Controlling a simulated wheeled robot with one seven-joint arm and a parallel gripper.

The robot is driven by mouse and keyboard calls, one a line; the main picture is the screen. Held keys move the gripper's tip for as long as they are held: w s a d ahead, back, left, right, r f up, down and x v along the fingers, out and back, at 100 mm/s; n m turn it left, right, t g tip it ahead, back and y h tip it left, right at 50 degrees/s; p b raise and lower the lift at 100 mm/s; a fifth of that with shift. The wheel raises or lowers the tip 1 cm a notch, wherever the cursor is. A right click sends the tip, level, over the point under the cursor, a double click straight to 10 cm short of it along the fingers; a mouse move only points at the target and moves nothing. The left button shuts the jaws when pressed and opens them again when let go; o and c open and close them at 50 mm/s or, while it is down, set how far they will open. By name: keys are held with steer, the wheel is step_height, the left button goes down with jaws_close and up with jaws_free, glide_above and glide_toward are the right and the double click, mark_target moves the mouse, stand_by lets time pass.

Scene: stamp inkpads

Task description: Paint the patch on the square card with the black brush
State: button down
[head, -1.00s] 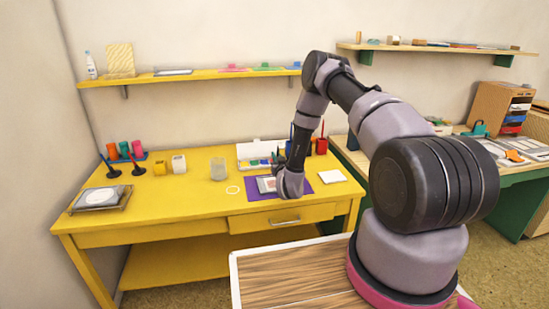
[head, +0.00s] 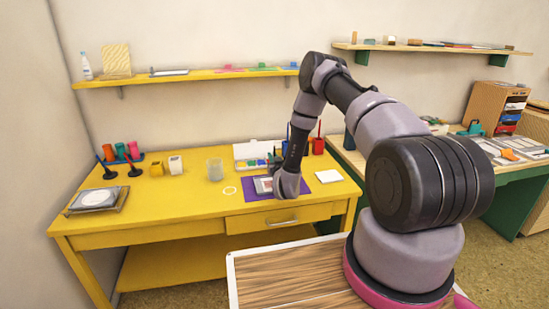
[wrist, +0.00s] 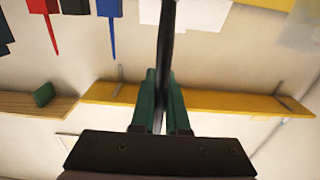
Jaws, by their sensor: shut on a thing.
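My gripper (wrist: 161,100) is shut on the black brush (wrist: 166,45) in the wrist view, its green fingers on either side of the dark handle. The brush tip is out of that view. In the head view my wrist is low over the purple mat (head: 300,184) on the yellow table, and my gripper's fingers are hard to make out. The square card (head: 262,185) lies on the mat, partly behind my wrist. It is pale with a greyish-pink patch. I cannot tell whether the brush touches it.
A red cup (head: 318,147) with a red brush stands behind the mat; a blue brush is beside it. An open paint box (head: 258,150) and a glass jar (head: 215,171) stand nearby. A white square (head: 329,176) lies right of the mat.

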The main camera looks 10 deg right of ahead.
steer(key=shift+a+r, duration=0.35)
steer(key=shift+a, duration=0.15)
stand_by(1.8)
steer(key=d, duration=0.2)
steer(key=shift+d, duration=0.4)
steer(key=shift+f, duration=0.4)
stand_by(0.7)
steer(key=shift+d, duration=0.1)
